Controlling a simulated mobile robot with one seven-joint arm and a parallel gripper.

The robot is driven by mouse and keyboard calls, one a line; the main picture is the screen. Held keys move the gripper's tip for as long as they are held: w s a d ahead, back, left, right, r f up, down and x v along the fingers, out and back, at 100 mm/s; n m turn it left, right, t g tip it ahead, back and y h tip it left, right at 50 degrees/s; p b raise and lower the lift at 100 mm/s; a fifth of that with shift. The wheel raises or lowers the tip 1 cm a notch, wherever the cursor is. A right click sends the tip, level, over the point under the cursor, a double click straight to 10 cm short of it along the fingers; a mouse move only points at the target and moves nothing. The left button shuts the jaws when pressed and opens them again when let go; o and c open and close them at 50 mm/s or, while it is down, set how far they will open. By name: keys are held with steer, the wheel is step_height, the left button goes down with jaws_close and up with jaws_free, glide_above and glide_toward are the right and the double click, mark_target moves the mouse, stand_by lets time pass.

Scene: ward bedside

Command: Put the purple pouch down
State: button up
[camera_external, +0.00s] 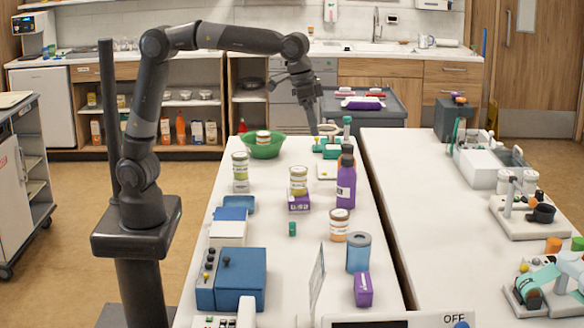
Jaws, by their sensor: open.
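A flat purple packet (362,103), which may be the purple pouch, lies on top of the grey cart (393,112) behind the table. It is small, so I cannot tell for sure that it is a pouch. My gripper (312,130) points down over the far end of the long white table (262,192), to the left of the cart top. Its jaws are open and I see nothing purple between them. The packet is apart from my gripper.
A green bowl (263,146) with a jar in it stands left of my gripper. A purple bottle (346,182), several jars and a purple box (363,290) stand along the table. A second white table (425,185) is at right, across a narrow gap, with free room along its left side.

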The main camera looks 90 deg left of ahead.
steer(key=s+a+t, duration=0.2)
steer(key=s+a, duration=0.8)
steer(key=s, duration=0.4)
steer(key=s+a+f, duration=0.2)
steer(key=s+f, duration=0.2)
steer(key=s, duration=0.4)
steer(key=s+a+f+t, duration=0.1)
steer(key=s+a+f, duration=0.2)
steer(key=s+f, duration=0.2)
steer(key=s, duration=0.3)
steer(key=shift+s+a+y, duration=0.2)
steer(key=shift+y, duration=0.2)
